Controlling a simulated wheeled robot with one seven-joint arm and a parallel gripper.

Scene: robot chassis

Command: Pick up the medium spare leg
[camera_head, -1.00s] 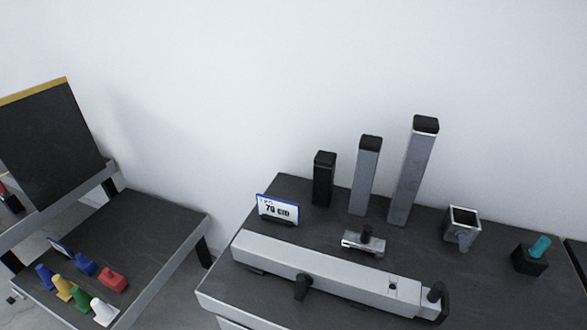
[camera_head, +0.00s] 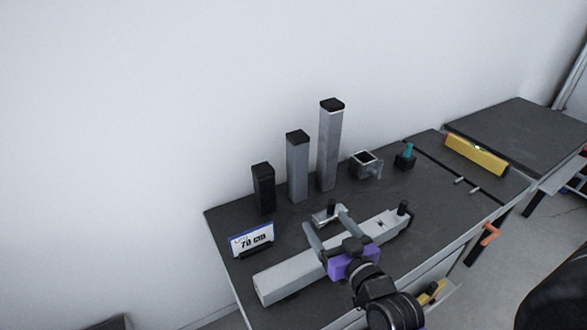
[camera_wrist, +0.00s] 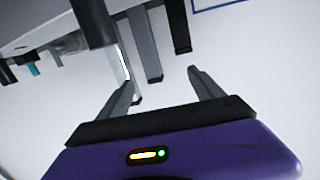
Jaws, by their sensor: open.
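The medium spare leg (camera_head: 297,168) is a grey square post with a black cap. It stands upright on the dark table between a short black leg (camera_head: 263,188) and a taller grey leg (camera_head: 329,148). My gripper (camera_head: 325,222) is open and empty, in front of the legs and over the long grey beam. In the wrist view the scene looks upside down; the medium leg (camera_wrist: 145,45) lies beyond my open fingers (camera_wrist: 160,82), apart from them, with its cap seen between the two fingertips.
A long light-grey beam (camera_head: 275,283) lies along the table front (camera_head: 222,222). A small clamp-like part (camera_head: 325,215) sits behind it. A sign (camera_head: 252,241) stands at left. A square metal bracket (camera_head: 366,165) and a teal-topped part (camera_head: 405,157) stand right of the legs. A yellow level (camera_head: 476,155) lies further right.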

